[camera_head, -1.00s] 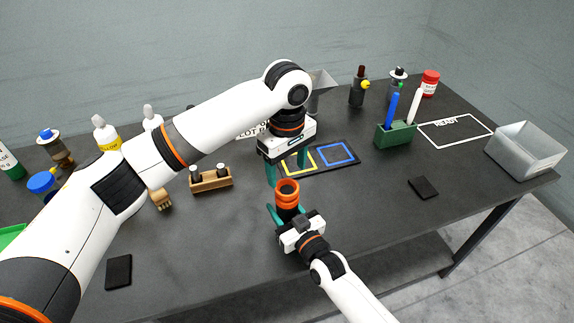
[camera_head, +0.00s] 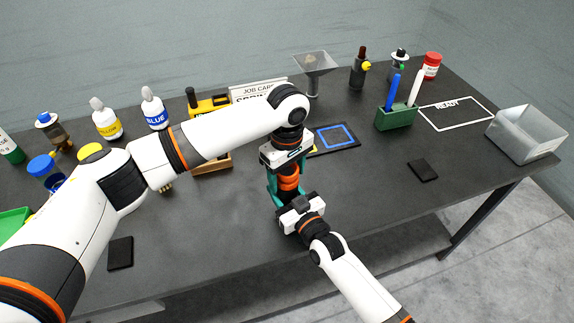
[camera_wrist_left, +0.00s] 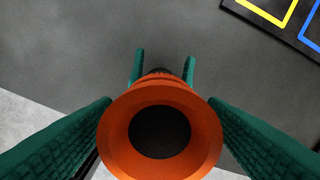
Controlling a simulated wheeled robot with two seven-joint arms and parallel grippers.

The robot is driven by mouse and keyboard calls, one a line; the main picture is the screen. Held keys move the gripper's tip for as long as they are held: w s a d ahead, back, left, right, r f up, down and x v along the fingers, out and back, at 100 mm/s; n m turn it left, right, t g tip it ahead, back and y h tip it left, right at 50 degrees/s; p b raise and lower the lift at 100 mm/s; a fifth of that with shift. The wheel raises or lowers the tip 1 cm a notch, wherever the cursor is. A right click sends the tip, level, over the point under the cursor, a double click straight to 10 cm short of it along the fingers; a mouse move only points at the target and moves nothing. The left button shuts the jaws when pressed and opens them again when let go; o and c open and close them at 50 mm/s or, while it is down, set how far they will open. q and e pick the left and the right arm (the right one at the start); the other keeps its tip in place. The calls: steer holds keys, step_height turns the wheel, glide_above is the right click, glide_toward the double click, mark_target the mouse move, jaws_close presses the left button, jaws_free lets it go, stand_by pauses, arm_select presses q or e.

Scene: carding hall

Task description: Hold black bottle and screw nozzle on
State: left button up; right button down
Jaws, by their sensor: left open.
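An orange-ringed piece (camera_head: 288,183) stands upright between my two grippers. In the left wrist view its wide orange rim (camera_wrist_left: 118,135) surrounds a dark round opening. Whether this is the bottle or has the nozzle on it, I cannot tell. My left gripper (camera_head: 286,180) points down from above, open, one green finger on each side of the orange top; both fingers show in the left wrist view (camera_wrist_left: 160,108). My right gripper (camera_head: 293,197) comes from the front, its fingers closed around the piece lower down. The piece's lower part is hidden by the grippers.
Yellow- and blue-labelled bottles (camera_head: 153,110) stand at the back left. The table's front middle is clear.

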arm_select(q)
steer(key=c, duration=1)
steer(key=m, duration=1.8)
steer(key=shift+m, duration=0.4)
steer(key=m, duration=0.4)
steer(key=shift+m, duration=0.4)
steer(key=m, duration=0.7)
steer(key=shift+m, duration=0.3)
steer(key=o, duration=1.2)
steer(key=shift+f, duration=0.1)
steer(key=shift+c, duration=0.2)
